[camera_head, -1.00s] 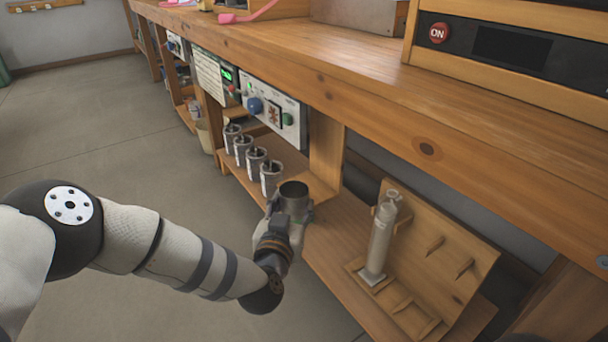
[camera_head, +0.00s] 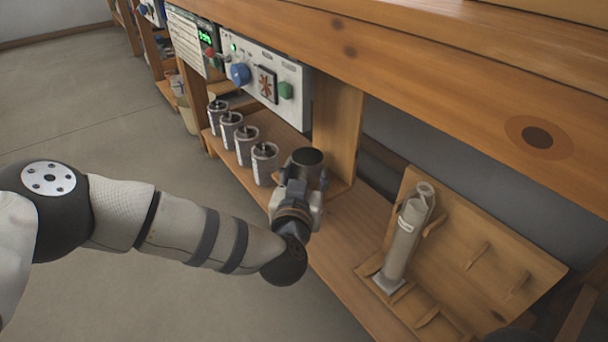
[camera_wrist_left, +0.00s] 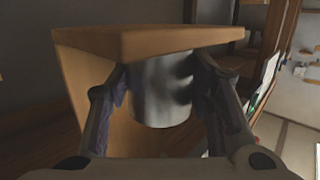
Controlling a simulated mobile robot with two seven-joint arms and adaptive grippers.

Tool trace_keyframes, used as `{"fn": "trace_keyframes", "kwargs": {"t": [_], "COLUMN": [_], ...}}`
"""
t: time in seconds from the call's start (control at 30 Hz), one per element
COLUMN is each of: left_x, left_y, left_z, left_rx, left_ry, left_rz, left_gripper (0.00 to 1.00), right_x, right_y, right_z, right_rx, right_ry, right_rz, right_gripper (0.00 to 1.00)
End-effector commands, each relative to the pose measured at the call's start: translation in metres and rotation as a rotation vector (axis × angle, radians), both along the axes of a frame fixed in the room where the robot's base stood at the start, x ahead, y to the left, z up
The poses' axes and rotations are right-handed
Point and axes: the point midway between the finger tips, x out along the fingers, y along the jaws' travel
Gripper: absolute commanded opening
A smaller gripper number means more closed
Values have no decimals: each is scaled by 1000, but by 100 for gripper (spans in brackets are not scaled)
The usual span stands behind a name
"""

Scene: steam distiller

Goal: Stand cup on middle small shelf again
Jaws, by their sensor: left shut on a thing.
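My left gripper (camera_head: 303,183) is shut on a grey metal cup (camera_head: 307,157), which is upright with its dark open top showing. The left wrist view shows the cup (camera_wrist_left: 162,90) between the two fingers of the left gripper (camera_wrist_left: 165,105). In the head view the cup is in front of a wooden upright, at the right end of the row of cups. Whether its base touches the wooden shelf (camera_head: 345,215) is hidden by the gripper. I cannot tell which part is the middle small shelf. My right gripper is not in view.
Several similar cups with dark contents, one of them nearest the gripper (camera_head: 264,163), stand in a row on the lower shelf. A control panel (camera_head: 262,78) is above them. A grey cylinder (camera_head: 406,240) leans in a wooden rack (camera_head: 490,255) at the right. The bench edge (camera_head: 440,75) overhangs.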

Motion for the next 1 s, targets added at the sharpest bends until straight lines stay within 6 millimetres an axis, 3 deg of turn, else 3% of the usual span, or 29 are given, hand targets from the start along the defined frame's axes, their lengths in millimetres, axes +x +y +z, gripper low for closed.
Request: {"fn": "trace_keyframes", "kwargs": {"t": [0.07, 0.1, 0.17, 0.5, 0.57, 0.83, 1.0], "left_x": [0, 0, 0, 0, -10, -82, -110], "left_y": [0, 0, 0, 0, 1, 12, 17], "left_z": [-3, -2, -2, 3, 5, 20, 21], "left_rx": [1, 1, 1, -1, 2, 1, 1], "left_ry": [0, 0, 0, -1, 1, -1, -1], "left_rz": [0, 0, 0, 0, -2, -3, -1], "left_gripper": [13, 56, 67, 67, 67, 67, 67], "right_x": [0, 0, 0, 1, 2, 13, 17], "right_y": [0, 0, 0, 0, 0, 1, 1], "right_z": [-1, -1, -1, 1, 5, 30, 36], "right_rx": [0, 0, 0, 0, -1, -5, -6], "right_ry": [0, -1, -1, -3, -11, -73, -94], "right_rz": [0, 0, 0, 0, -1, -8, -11], "right_gripper": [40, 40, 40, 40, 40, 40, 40]}}
